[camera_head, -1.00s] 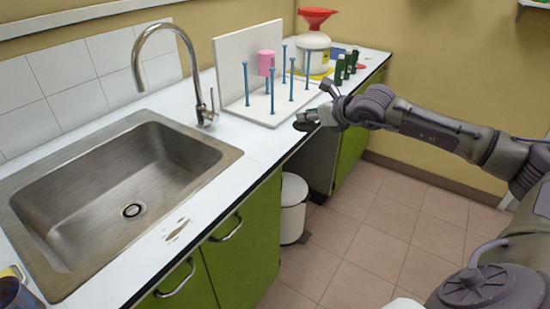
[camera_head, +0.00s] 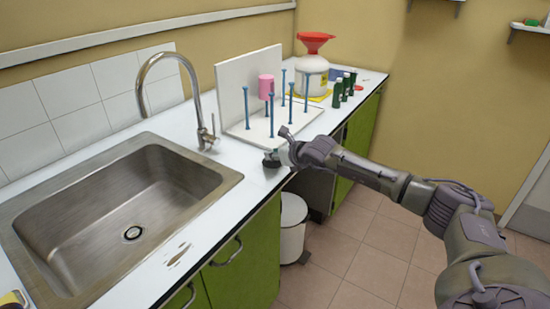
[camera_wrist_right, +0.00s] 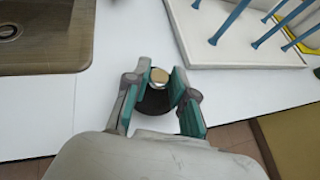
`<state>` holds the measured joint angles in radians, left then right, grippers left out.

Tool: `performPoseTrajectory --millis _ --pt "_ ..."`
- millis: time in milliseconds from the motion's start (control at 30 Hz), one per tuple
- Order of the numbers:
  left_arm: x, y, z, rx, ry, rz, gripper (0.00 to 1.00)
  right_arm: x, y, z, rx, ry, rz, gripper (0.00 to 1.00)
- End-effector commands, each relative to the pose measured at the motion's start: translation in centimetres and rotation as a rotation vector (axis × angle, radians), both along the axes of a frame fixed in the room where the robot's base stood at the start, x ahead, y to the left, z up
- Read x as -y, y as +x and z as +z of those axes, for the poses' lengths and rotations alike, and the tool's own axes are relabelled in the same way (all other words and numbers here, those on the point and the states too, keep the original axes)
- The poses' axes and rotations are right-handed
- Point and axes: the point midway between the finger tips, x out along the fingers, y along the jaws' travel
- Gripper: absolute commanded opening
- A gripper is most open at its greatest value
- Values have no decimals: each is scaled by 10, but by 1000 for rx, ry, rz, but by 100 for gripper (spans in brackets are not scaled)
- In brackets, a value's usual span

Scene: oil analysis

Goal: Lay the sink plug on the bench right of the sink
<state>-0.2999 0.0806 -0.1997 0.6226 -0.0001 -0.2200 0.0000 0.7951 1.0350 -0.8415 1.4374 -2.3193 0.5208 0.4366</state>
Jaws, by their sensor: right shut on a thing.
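The sink plug (camera_wrist_right: 157,98) is a dark round stopper with a pale, shiny top knob. In the right wrist view my right gripper (camera_wrist_right: 158,82) has its teal-padded fingers shut on the knob. In the head view my right gripper (camera_head: 280,156) is at the bench's front edge, right of the sink, with the dark plug (camera_head: 271,160) under its fingertips. The plug is over the white bench top (camera_head: 235,165) or touching it; I cannot tell which. The steel sink (camera_head: 130,205) is at the left, its drain uncovered. My left gripper is not in view.
A white drying rack (camera_head: 262,128) with blue pegs and a pink cup (camera_head: 266,86) stands just behind the gripper. A tap (camera_head: 206,139) rises behind the sink. A white jug with red funnel (camera_head: 313,70) and green bottles (camera_head: 345,85) stand farther right. Brown stains (camera_head: 178,254) mark the front bench.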

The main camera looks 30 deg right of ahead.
Motion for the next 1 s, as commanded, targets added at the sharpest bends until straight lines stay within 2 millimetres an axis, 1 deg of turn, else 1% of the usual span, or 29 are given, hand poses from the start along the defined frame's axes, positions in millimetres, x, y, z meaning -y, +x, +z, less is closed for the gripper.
performPoseTrajectory --millis 33,133,400,500,533,667,933,1000 --pt "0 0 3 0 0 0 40 0 0 -7 -2 1 0 0" --pt "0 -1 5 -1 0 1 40 -1 0 -17 -1 0 1 0" --pt "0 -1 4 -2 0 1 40 0 0 -20 1 1 0 0" --pt "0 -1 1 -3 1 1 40 0 0 -23 1 1 0 0" --pt "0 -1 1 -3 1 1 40 0 0 -22 1 1 1 28" --pt "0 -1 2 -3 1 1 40 0 0 -22 0 1 0 50" --pt "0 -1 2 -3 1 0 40 0 0 -21 0 1 0 50" --pt "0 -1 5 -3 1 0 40 0 0 -19 1 1 0 50"
